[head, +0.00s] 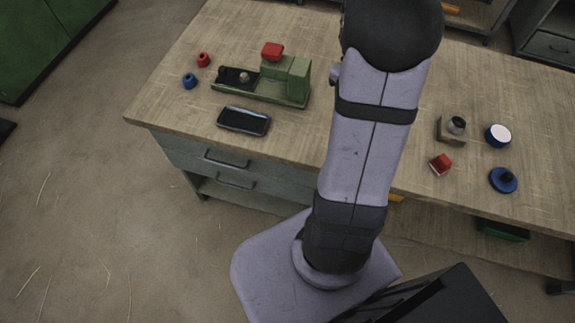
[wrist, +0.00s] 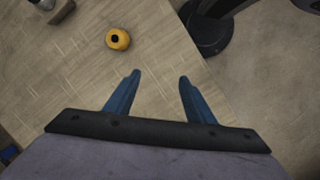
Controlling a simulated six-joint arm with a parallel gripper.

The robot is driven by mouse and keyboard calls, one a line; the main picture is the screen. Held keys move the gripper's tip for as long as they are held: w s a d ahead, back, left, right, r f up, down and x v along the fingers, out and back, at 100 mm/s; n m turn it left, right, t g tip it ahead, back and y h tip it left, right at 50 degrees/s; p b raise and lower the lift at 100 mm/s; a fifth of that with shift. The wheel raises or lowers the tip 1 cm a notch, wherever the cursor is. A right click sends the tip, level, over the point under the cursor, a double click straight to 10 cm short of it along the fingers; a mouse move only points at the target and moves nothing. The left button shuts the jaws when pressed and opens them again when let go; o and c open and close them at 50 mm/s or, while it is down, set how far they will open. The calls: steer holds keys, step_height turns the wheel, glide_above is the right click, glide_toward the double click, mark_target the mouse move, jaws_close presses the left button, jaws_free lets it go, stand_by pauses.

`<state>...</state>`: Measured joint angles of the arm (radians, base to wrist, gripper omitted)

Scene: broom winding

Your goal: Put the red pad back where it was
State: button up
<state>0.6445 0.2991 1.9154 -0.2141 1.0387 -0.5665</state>
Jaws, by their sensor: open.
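A small red cube with a pale lower edge (head: 440,164) lies on the right part of the bench. I cannot tell for sure which of these is the red pad. My gripper (wrist: 160,78) shows in the wrist view with its two blue fingers apart and nothing between them. It is above the wooden bench top near an edge. In the head view, my arm crosses the middle and the gripper does not show.
A yellow ring (wrist: 118,39) lies ahead of the fingers. A square block with a knob (head: 452,128), a white-topped blue cylinder (head: 498,135) and a blue disc (head: 503,180) stand right.

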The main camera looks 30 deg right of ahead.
steer(key=s+a+f+t, duration=0.1)
steer(key=s+a, duration=0.1)
steer(key=a, duration=1)
steer(key=s+a+f+t+y, duration=0.1)
steer(key=s+a+f, duration=0.1)
steer(key=a, duration=1.1)
steer(key=shift+a, duration=0.15)
steer(key=shift+r+p, duration=0.7)
steer(key=shift+p, duration=0.1)
